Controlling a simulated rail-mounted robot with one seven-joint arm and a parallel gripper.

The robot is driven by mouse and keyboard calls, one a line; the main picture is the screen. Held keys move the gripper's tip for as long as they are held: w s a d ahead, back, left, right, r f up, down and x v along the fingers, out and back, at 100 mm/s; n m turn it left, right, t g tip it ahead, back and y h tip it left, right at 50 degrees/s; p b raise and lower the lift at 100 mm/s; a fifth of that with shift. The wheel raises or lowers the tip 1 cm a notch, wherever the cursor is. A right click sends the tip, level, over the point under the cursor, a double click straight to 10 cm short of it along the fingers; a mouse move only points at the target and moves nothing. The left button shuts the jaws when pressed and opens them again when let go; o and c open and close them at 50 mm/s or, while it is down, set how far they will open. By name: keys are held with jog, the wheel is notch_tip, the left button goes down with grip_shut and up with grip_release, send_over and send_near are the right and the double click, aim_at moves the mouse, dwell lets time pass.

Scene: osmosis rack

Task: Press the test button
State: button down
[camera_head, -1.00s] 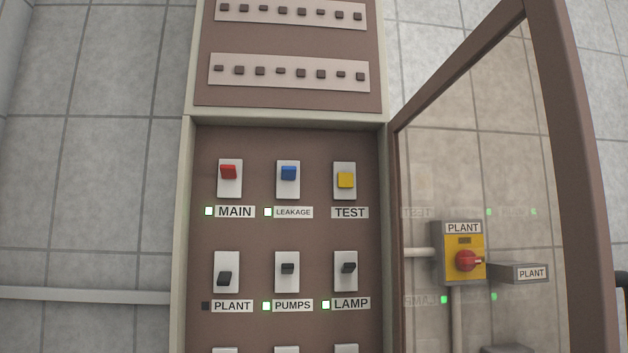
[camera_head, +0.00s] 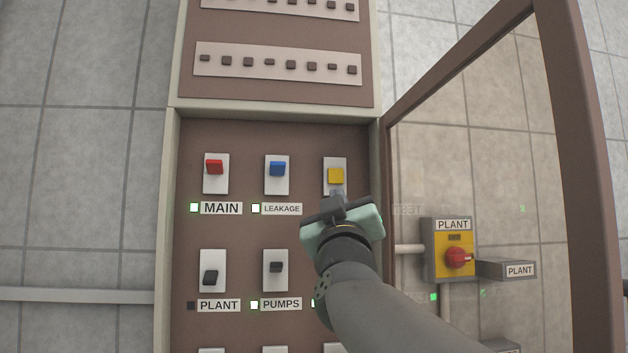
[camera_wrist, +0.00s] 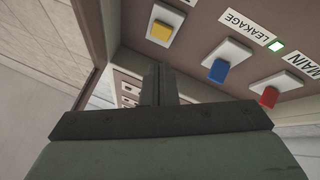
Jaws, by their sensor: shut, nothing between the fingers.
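The yellow test button (camera_head: 336,175) sits on a white plate at the upper right of the brown panel. It also shows in the wrist view (camera_wrist: 161,31), just beyond the fingertips. My gripper (camera_head: 338,195) is shut and empty, its fingertips at the lower edge of the test plate, just below the button in the head view. In the wrist view the shut fingers (camera_wrist: 158,72) point toward the panel, with a gap seen between them and the button. I cannot tell whether they touch anything. The TEST label is hidden behind my gripper.
A blue leakage switch (camera_head: 277,169) and a red main switch (camera_head: 214,167) stand to the left. Plant (camera_head: 210,277) and pumps (camera_head: 276,267) switches are below. The open glass door's frame (camera_head: 578,150) stands at the right, close to my arm's side.

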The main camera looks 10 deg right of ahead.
aim_at(340, 179)
jog(key=r+h, duration=0.1)
jog(key=s+d+r+m+h, duration=0.1)
jog(key=r, duration=0.1)
jog(key=s+d+r+m+h, duration=0.1)
jog(key=shift+s+r+t+h, duration=0.2)
jog(key=shift+r+t+h, duration=0.1)
jog(key=shift+r+h, duration=0.1)
jog(key=shift+w+f+p, duration=0.1)
jog(key=shift+w+p, duration=1.5)
jog(key=shift+w, duration=2.8)
jog(key=shift+w, duration=0.15)
jog(key=shift+w, duration=0.3)
jog(key=shift+w, duration=0.35)
jog(key=shift+s, duration=0.75)
